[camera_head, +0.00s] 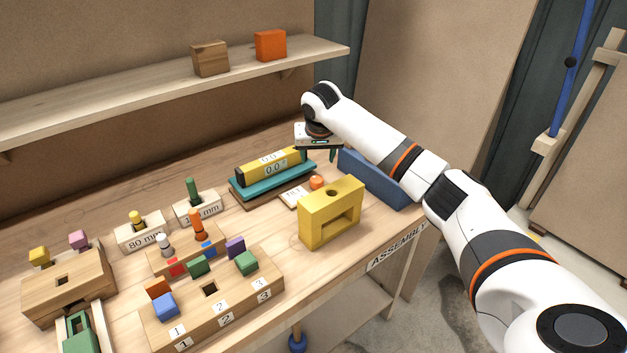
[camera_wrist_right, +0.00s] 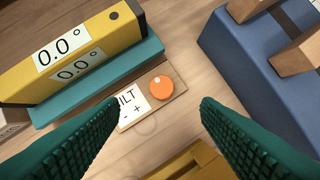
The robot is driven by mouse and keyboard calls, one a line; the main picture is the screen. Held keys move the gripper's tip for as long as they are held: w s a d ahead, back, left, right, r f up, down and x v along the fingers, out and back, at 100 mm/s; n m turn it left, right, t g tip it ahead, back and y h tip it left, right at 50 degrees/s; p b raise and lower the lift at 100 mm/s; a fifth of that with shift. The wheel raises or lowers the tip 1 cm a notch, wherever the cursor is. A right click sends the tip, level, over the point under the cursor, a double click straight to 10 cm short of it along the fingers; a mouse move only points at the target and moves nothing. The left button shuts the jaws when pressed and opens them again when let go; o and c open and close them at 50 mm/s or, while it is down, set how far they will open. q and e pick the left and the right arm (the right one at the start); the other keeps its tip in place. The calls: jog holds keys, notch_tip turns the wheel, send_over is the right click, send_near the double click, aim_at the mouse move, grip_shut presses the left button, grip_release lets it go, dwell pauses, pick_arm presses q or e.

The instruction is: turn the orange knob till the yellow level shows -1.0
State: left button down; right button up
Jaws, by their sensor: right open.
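The orange knob (camera_head: 317,182) sits on a small wooden plate with a tilt label, beside the yellow level. In the right wrist view the knob (camera_wrist_right: 162,88) lies between and beyond my fingertips, untouched. The yellow level (camera_head: 270,165) rests on a teal platform (camera_head: 272,183). My left gripper is not in view.
A yellow block with an opening (camera_head: 331,214) stands in front of the knob. A blue bin (camera_head: 375,178) with wooden pieces is to the right. Labelled wooden blocks with pegs and cubes (camera_head: 215,300) fill the left front. A shelf (camera_head: 130,95) runs along the back wall.

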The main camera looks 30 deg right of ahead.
aim_at(317, 179)
jog(key=x, duration=1.1)
jog(key=shift+s+d, duration=0.15)
jog(key=shift+c, duration=0.4)
jog(key=c, duration=0.9)
